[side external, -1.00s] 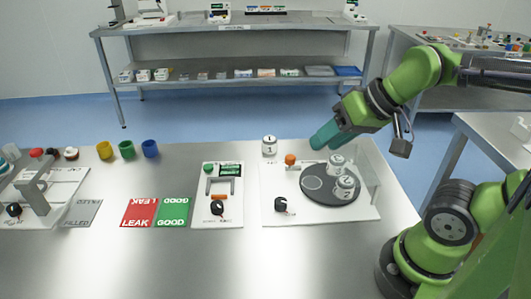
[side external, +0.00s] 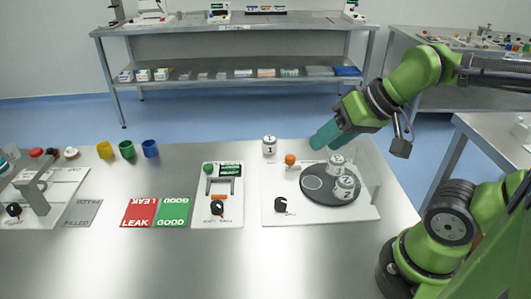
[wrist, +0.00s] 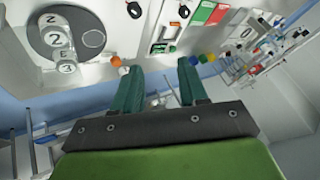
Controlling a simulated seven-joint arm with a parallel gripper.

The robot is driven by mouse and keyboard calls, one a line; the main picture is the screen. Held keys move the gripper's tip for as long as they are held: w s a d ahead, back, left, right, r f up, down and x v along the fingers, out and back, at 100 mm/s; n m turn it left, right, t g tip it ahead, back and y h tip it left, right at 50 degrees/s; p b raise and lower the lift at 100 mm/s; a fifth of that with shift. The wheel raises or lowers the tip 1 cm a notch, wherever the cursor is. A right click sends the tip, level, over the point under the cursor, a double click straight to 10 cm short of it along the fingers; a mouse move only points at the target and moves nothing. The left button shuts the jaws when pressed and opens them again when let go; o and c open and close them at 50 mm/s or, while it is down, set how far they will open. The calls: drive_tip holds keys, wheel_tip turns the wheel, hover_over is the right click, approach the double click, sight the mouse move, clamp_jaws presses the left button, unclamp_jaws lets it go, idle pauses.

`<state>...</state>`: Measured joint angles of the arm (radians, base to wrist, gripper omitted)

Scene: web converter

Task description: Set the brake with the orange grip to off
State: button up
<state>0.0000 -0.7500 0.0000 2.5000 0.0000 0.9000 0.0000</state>
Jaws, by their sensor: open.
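An orange ball grip (side external: 290,159) stands at the back left of a white board (side external: 250,215), beside a dark round plate (side external: 318,197). In the wrist view an orange grip (wrist: 116,61) shows beside the dark plate (wrist: 45,45). The grip's setting is too small to read. My gripper (side external: 318,142), with teal fingers, is in the air above the back of this board, right of the orange grip and apart from it. In the wrist view my gripper (wrist: 158,68) has its fingers spread with nothing between them.
A clear panel (side external: 369,172) rises on the board's right. A black knob (side external: 281,204) is at its front. Another panel (side external: 206,217) with an orange bar (side external: 219,197) lies left.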

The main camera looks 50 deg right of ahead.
idle(0.3)
drive_tip(key=shift+o, duration=1.5)
drive_tip(key=shift+w+d+f, duration=0.1)
drive_tip(key=shift+f, duration=0.25)
drive_tip(key=m+g+h, duration=0.2)
drive_tip(key=g, duration=0.5)
hover_over(291, 156)
wheel_tip(291, 156, down, 3)
wheel_tip(291, 156, down, 17)
drive_tip(key=shift+r, duration=0.1)
drive_tip(key=shift+c, duration=0.4)
